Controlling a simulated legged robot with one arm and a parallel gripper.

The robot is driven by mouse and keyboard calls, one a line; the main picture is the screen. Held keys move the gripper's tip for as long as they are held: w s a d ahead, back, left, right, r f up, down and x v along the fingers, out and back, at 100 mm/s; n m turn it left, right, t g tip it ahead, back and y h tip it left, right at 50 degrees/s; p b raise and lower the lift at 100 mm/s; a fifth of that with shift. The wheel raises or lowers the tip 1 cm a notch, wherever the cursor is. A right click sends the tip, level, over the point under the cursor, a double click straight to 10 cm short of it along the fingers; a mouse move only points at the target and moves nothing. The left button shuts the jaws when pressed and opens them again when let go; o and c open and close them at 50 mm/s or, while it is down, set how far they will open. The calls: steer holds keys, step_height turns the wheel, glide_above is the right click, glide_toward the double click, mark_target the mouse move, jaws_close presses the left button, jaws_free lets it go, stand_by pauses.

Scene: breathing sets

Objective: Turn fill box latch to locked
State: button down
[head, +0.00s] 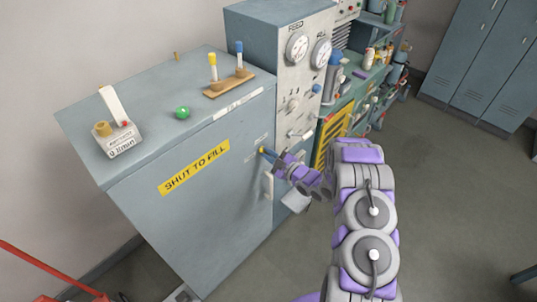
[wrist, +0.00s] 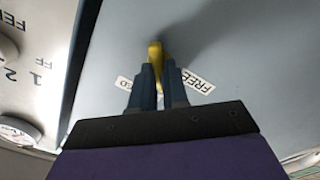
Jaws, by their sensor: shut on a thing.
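The fill box (head: 205,185) is a grey-blue cabinet with a yellow "SHUT TO FILL" label on its front. Its latch is a small yellow lever (wrist: 155,52), near the upper right of the front face. My gripper (head: 268,153) is at this latch in the head view. In the wrist view my gripper (wrist: 157,78) has its two blue fingers shut on the yellow lever. A white "FREE" label (wrist: 197,83) lies right of the fingers, and another label (wrist: 124,82), partly hidden by the fingers, lies left. The latch's base is hidden behind the fingers.
A gauge panel (head: 300,75) stands right of the box. On the box top are a green ball (head: 183,113), a wooden holder (head: 229,83) with yellow and blue pegs, and a small instrument (head: 120,140). A pale handle (head: 269,186) is below the latch. Open floor lies right.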

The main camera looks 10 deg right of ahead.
steer(key=shift+d+m+p, duration=0.1)
steer(key=shift+m+p, duration=1.25)
steer(key=shift+m, duration=2.65)
steer(key=c, duration=1.1)
jaws_free()
steer(key=v, duration=1.7)
steer(key=shift+d, duration=0.2)
